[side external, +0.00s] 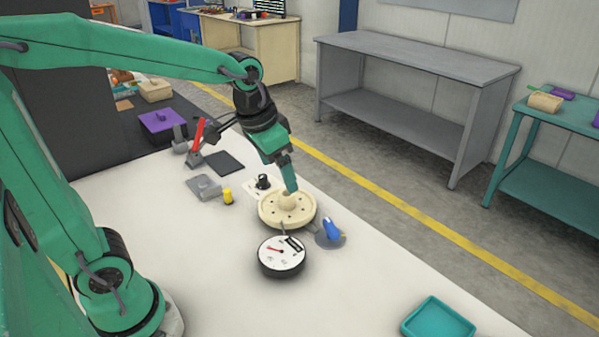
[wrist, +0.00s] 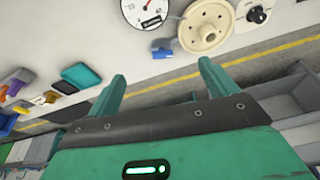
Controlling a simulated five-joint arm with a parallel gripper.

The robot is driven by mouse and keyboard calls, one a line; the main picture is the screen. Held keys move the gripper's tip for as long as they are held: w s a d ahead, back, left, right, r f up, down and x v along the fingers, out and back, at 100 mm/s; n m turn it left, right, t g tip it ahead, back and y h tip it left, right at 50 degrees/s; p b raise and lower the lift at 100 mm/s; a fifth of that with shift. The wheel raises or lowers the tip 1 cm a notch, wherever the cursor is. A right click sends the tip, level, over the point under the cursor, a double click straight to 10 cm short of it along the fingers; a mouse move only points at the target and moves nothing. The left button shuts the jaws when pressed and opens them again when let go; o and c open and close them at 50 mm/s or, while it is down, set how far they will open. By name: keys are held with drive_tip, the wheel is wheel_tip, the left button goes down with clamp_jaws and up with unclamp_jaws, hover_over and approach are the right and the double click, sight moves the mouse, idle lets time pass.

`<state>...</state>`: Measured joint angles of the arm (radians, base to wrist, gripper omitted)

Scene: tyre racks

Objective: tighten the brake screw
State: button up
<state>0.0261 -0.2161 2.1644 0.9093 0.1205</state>
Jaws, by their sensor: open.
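A cream wheel (side external: 273,214) with a raised hub and several small holes lies on the white table. Next to it are a blue part (side external: 331,229) on a grey base and a black knob (side external: 263,181) on a white plate. I cannot tell for certain which part is the brake screw. My gripper (side external: 291,188) points down by the wheel's hub in the side view, which does not settle whether it touches. In the wrist view my gripper (wrist: 161,76) is open and empty, with the wheel (wrist: 206,28), blue part (wrist: 163,54) and knob (wrist: 258,14) beyond the fingertips.
A round dial gauge (side external: 281,262) with a red needle stands against the wheel's near side. A teal tray (side external: 438,320) lies near the right table edge. A yellow cylinder (side external: 227,196), grey plate (side external: 204,187) and red lever (side external: 197,134) are at left.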

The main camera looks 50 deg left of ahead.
drive_tip(key=w+d+f+m+g, duration=0.1)
drive_tip(key=w+f+g, duration=0.1)
drive_tip(key=w+f, duration=0.6)
drive_tip(key=m+g, duration=0.1)
hover_over(331, 226)
wheel_tip(331, 226, down, 7)
drive_tip(key=shift+r, duration=0.1)
drive_tip(key=shift+f, duration=3.95)
drive_tip(key=c, duration=1)
drive_tip(key=shift+c, duration=0.2)
